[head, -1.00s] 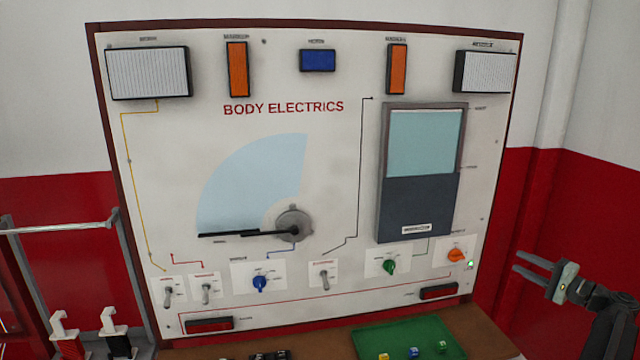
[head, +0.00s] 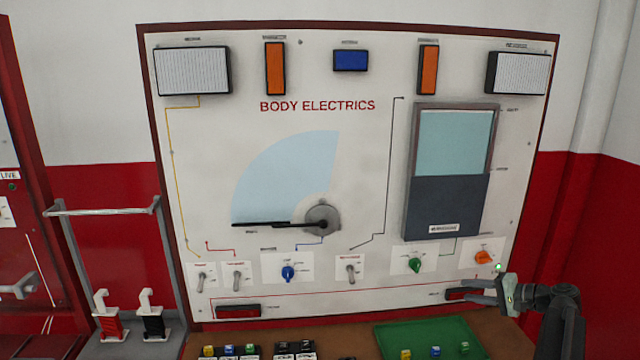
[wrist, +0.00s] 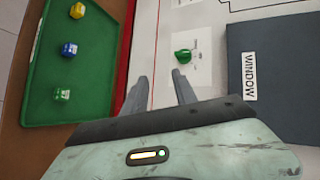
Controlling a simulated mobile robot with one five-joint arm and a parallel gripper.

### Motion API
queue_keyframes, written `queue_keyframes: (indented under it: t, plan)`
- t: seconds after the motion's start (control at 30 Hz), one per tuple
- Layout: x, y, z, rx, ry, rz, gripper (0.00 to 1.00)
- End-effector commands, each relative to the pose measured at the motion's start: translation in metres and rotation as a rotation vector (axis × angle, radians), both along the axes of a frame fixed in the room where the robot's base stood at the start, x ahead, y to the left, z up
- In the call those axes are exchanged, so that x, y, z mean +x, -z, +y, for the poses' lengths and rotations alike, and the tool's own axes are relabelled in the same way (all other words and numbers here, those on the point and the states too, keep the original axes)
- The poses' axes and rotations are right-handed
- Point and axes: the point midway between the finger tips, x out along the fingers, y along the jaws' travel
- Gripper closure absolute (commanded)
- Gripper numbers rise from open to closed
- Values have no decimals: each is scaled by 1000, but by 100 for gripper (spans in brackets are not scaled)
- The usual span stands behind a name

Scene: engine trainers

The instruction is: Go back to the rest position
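My gripper (head: 474,289) is at the lower right of the head view, in front of the lower right corner of the Body Electrics board (head: 200,150). Its two fingers are apart with nothing between them. In the wrist view the open fingers (wrist: 160,92) point along the board's lower edge, and the green knob (wrist: 183,56) shows beyond them. The orange knob (head: 483,257) is just above my gripper in the head view. My gripper partly covers the red lamp (head: 456,294) at the lower right.
A green tray (head: 395,330) with several small coloured blocks lies on the brown bench (head: 345,335) below the board. Black blocks sit at the bench front. A metal rail stand (head: 110,211) with a red and a black clip is at left.

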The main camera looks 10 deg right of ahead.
Motion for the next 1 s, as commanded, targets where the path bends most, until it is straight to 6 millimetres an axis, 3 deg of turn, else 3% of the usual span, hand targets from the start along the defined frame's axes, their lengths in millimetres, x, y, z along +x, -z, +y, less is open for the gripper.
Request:
queue_keyframes:
  t: [0.03, 0.17, 0.3, 0.4, 0.53, 0.73, 0.8, 0.87, 1.0]
  plan:
    - [8, 13, 41, -39, -55, 45, 66]
    - [18, 56, 147, -197, -218, 190, 66]
    - [3, 101, 258, -429, -414, 340, 66]
    - [-17, 124, 316, -604, -534, 418, 66]
    - [-42, 140, 363, -798, -648, 477, 66]
    - [-73, 149, 408, -1049, -768, 517, 66]
    - [-82, 149, 418, -1127, -799, 523, 66]
    - [-82, 175, 414, -1115, -796, 534, 66]
    - [-87, 201, 412, -1106, -806, 550, 66]
